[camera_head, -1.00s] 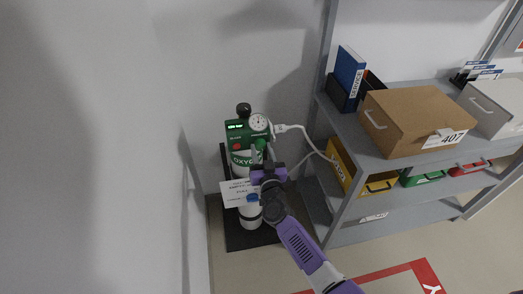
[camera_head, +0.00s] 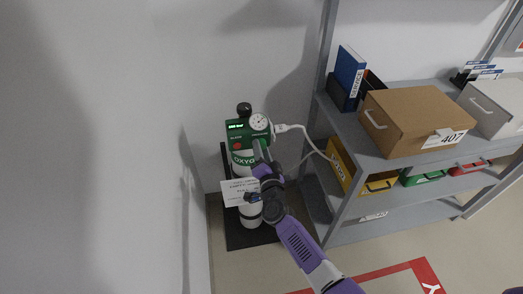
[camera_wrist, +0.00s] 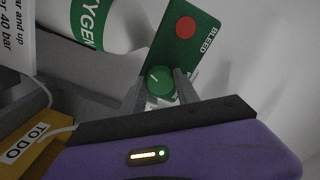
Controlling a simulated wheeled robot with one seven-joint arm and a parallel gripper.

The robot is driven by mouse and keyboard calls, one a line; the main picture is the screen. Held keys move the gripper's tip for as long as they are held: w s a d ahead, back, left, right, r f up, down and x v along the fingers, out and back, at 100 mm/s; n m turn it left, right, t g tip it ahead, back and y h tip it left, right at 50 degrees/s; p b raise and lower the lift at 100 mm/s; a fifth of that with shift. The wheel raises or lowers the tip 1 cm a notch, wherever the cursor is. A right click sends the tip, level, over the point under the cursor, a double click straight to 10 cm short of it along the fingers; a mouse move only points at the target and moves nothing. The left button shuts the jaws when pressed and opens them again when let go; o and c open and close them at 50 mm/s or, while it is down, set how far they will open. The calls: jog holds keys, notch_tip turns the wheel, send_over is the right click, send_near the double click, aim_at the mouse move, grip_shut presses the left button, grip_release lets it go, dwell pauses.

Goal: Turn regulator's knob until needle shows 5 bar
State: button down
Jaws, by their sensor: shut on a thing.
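The regulator is a green box (camera_head: 236,134) with a lit green display, on top of a white oxygen cylinder (camera_head: 243,170). Its round white gauge (camera_head: 259,122) faces the head view; the needle is too small to read. In the wrist view, a round green knob (camera_wrist: 157,79) with a pale pointer line sits low on the green panel (camera_wrist: 176,52), near the red BLEED button (camera_wrist: 185,27). My gripper (camera_wrist: 159,90) is shut on the green knob, one finger on either side. In the head view my gripper (camera_head: 261,154) is at the regulator's underside and hides the knob.
A black-topped valve (camera_head: 244,109) stands above the regulator. A white plug and hose (camera_head: 290,128) run right toward the shelf (camera_head: 349,205). A white printed card (camera_head: 236,192) hangs at the cylinder. A wall is close on the left; the yellow bin (camera_head: 346,168) is right.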

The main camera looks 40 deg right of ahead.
jog(key=shift+m, duration=1.1)
jog(key=c, duration=0.9)
grip_release()
jog(key=shift+s, duration=0.1)
jog(key=p+v, duration=0.1)
jog(key=v, duration=0.6)
jog(key=shift+s+a, duration=0.25)
